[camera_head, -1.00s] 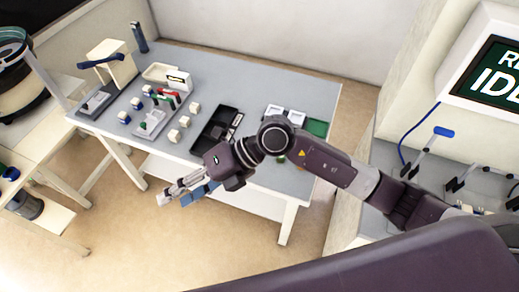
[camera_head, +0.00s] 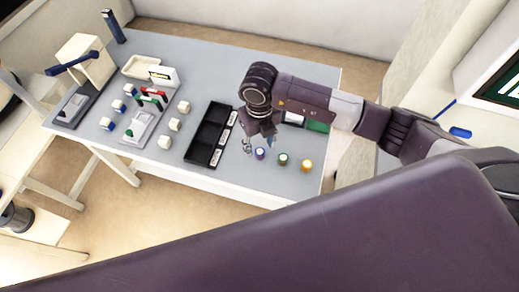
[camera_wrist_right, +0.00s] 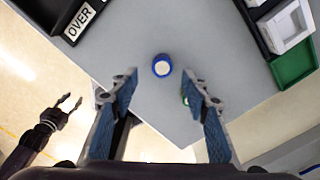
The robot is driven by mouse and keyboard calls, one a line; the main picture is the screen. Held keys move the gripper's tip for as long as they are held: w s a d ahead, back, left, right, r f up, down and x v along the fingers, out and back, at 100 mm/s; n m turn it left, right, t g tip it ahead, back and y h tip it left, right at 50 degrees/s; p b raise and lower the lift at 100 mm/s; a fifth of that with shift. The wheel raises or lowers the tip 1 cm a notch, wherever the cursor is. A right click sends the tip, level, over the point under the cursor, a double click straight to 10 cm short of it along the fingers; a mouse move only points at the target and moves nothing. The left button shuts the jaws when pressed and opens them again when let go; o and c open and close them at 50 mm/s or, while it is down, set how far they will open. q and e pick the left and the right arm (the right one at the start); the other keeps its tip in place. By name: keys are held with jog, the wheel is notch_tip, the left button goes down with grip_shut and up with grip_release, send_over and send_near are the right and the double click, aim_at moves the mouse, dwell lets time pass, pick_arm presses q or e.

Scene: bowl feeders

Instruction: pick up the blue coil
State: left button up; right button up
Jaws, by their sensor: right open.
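The blue coil (camera_head: 259,154) stands on the grey table near its front edge, at the left end of a short row of coils. In the right wrist view the blue coil (camera_wrist_right: 161,66) shows a pale top and lies just beyond the fingertips, between their lines. My right gripper (camera_head: 259,143) is above and beside the coil in the head view. In the wrist view the right gripper (camera_wrist_right: 159,80) is open and empty, its blue-padded fingers spread. My left gripper (camera_wrist_right: 69,103) shows at the left of the wrist view with fingers apart and empty.
A green coil (camera_head: 283,159) and a yellow coil (camera_head: 306,166) stand to the right. The green coil (camera_wrist_right: 185,98) is partly hidden by a finger in the wrist view. A black compartment tray (camera_head: 207,137) lies left. White blocks (camera_head: 175,124) stand beyond it.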

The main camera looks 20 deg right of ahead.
aim_at(260, 151)
notch_tip(260, 151, down, 3)
jog(key=shift+w+d+r+p, duration=0.1)
jog(key=shift+w+p, duration=0.05)
jog(key=shift+p, duration=0.35)
jog(key=shift+w+f, duration=0.1)
jog(key=shift+f, duration=0.8)
grip_shut()
pick_arm(q)
jog(key=shift+w+r, duration=0.1)
jog(key=shift+r, duration=0.6)
jog(key=shift+w, duration=0.1)
pick_arm(e)
jog(key=shift+w+r, duration=0.1)
jog(key=shift+r, duration=0.55)
pick_arm(q)
jog(key=f+b, duration=0.3)
jog(key=shift+w+f, duration=0.1)
jog(key=shift+w, duration=0.25)
pick_arm(e)
notch_tip(260, 151, up, 19)
